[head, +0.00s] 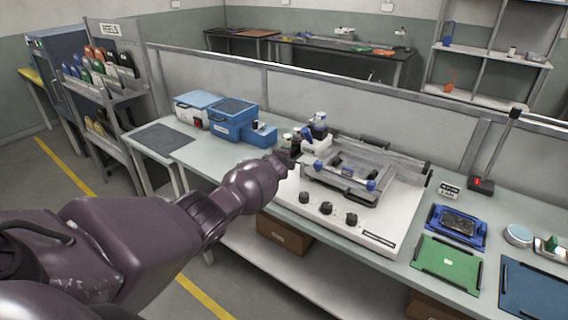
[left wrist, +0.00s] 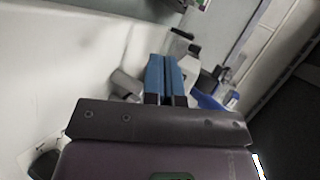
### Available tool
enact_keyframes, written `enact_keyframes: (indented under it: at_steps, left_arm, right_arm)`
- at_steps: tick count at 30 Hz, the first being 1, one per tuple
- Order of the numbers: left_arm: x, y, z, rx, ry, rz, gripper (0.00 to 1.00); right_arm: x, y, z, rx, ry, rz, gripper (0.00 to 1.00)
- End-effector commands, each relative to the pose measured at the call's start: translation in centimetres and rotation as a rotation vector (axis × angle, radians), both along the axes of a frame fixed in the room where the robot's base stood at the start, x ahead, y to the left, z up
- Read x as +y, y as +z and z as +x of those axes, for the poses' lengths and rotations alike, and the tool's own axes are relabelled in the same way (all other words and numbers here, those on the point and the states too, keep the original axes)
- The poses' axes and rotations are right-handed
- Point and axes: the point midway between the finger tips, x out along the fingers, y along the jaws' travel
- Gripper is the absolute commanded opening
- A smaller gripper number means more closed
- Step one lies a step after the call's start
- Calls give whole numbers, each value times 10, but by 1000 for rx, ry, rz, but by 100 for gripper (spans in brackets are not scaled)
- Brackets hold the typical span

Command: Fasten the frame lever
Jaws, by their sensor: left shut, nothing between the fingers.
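A white machine (head: 345,215) with black knobs on its front stands on the bench and carries a grey metal frame (head: 350,172). I cannot tell for sure which is the frame lever. My left gripper (head: 292,147) is at the frame's left side, its fingers mostly hidden in the head view. In the left wrist view its blue fingers (left wrist: 164,75) are shut and empty. A blue part (left wrist: 212,103) shows right of them. My right gripper is out of view.
Blue boxes (head: 232,118) stand on the bench left of the machine, with a dark mat (head: 162,139) beyond. A blue tray (head: 456,226), a green mat (head: 447,264) and a blue mat (head: 534,292) lie to the right. A low partition (head: 350,105) runs behind the bench.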

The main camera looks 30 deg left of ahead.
Motion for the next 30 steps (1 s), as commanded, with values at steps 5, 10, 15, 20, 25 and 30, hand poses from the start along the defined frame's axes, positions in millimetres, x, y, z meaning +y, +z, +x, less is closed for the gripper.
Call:
enact_keyframes:
  at_steps: [5,10,15,20,25,30]
  left_arm:
    - [0,0,0,1,1,0,0]
    - [-4,-1,1,1,0,0,0]
    - [-10,-1,5,0,0,0,0]
    - [-14,-1,7,0,0,-1,0]
    - [-15,0,7,0,1,0,0]
    - [-14,0,7,0,1,0,0]
  right_arm:
    - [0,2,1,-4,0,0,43]
    - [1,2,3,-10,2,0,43]
    - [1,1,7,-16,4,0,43]
    - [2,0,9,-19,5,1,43]
    - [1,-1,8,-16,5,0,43]
    - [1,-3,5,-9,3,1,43]
